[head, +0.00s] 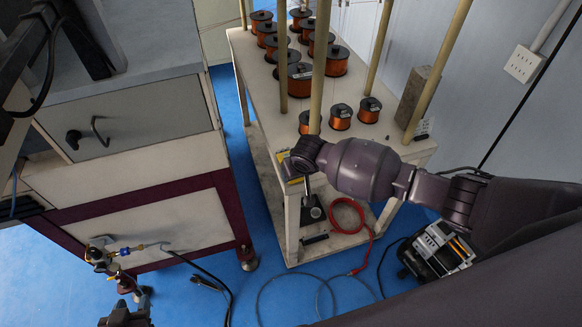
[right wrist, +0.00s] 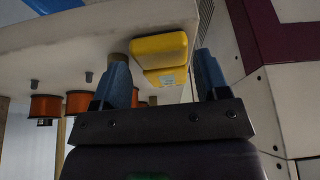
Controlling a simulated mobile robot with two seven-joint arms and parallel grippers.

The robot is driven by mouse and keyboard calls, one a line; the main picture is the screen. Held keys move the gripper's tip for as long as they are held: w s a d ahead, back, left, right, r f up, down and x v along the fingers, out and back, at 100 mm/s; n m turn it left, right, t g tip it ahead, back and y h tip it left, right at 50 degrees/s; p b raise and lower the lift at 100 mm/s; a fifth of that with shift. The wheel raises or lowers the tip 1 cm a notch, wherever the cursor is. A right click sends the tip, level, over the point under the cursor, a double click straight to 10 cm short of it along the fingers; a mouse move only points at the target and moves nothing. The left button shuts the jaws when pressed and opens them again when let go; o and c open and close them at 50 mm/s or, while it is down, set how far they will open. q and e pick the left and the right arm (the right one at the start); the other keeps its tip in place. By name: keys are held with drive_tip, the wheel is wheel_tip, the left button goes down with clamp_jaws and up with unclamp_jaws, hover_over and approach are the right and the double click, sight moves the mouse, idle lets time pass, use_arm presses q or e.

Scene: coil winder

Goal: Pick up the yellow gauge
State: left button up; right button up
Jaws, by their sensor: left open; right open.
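The yellow gauge (right wrist: 160,46) is a rounded yellow block at the edge of the pale table top in the right wrist view. A lower yellow part with a small label hangs from it. My right gripper (right wrist: 162,62) is open, its two blue fingertips on either side of the gauge, with no visible grip on it. In the head view my right arm hides most of that table corner, and only a small yellow patch (head: 297,181) shows beside the wrist. My left gripper (head: 128,311) is at the bottom left, partly cut off, and looks empty.
Several copper wire spools (head: 335,60) and upright poles stand on the white table (head: 262,88). A grey block (head: 411,97) is at its right side. A grey-and-white cabinet (head: 150,125) stands at left. Cables and a black machine (head: 437,252) lie on the blue floor.

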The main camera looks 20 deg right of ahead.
drive_tip(key=shift+x, duration=1.15)
drive_tip(key=c, duration=0.7)
